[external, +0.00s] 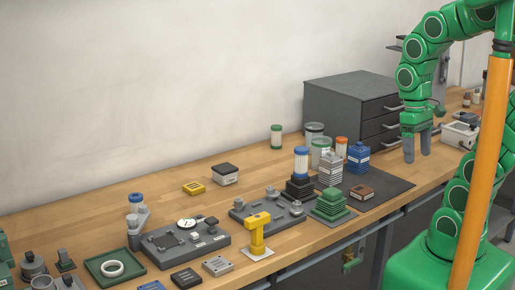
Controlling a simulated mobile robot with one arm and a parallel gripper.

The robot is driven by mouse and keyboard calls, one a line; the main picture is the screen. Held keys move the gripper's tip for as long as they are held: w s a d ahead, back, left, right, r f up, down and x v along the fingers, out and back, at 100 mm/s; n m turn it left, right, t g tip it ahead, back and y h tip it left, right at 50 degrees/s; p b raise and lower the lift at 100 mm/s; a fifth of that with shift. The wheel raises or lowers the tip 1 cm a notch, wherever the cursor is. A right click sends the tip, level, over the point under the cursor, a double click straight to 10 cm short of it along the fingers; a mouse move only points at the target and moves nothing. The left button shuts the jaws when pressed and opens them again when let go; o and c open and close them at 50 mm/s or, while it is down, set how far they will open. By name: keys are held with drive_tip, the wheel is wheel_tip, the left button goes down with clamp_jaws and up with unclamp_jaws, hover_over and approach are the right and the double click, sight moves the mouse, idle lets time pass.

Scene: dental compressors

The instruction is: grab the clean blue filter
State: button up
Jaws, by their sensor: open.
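A white cylindrical filter with a blue cap (301,163) stands upright on a dark stepped block near the middle of the bench. A second white cylinder with a blue cap (136,203) stands at the left end on a grey holder. I cannot tell from this view which of them is clean. My gripper (416,154) points down above the right part of the bench, right of the dark mat. Its two grey fingers are apart with nothing visible between them. It is well away from both blue-capped cylinders.
Close to the middle cylinder are a grey finned block (329,170), a green stepped block (330,205), a blue container (358,158) and an orange-capped jar (341,147). A grey drawer cabinet (345,103) stands behind. The wood bench is clear at the back left.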

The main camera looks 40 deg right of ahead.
drive_tip(key=w+d+r+h, duration=0.1)
drive_tip(key=w+r, duration=0.1)
drive_tip(key=w, duration=0.6)
drive_tip(key=w+r+h, duration=0.1)
drive_tip(key=w+r, duration=0.1)
drive_tip(key=w, duration=0.6)
drive_tip(key=w+a+t, duration=0.1)
drive_tip(key=w+a, duration=0.6)
drive_tip(key=w, duration=0.5)
drive_tip(key=w+a+t, duration=0.2)
drive_tip(key=w+a, duration=0.5)
drive_tip(key=w, duration=0.4)
drive_tip(key=n+t+y, duration=0.2)
drive_tip(key=y, duration=0.1)
hover_over(136, 196)
drive_tip(key=s+d, duration=0.1)
wheel_tip(136, 196, down, 16)
drive_tip(key=shift+d+r, duration=0.1)
drive_tip(key=shift+r, duration=0.05)
drive_tip(key=shift+a, duration=0.3)
drive_tip(key=shift+a+f, duration=0.1)
drive_tip(key=shift+f, duration=0.25)
drive_tip(key=shift+x, duration=3.75)
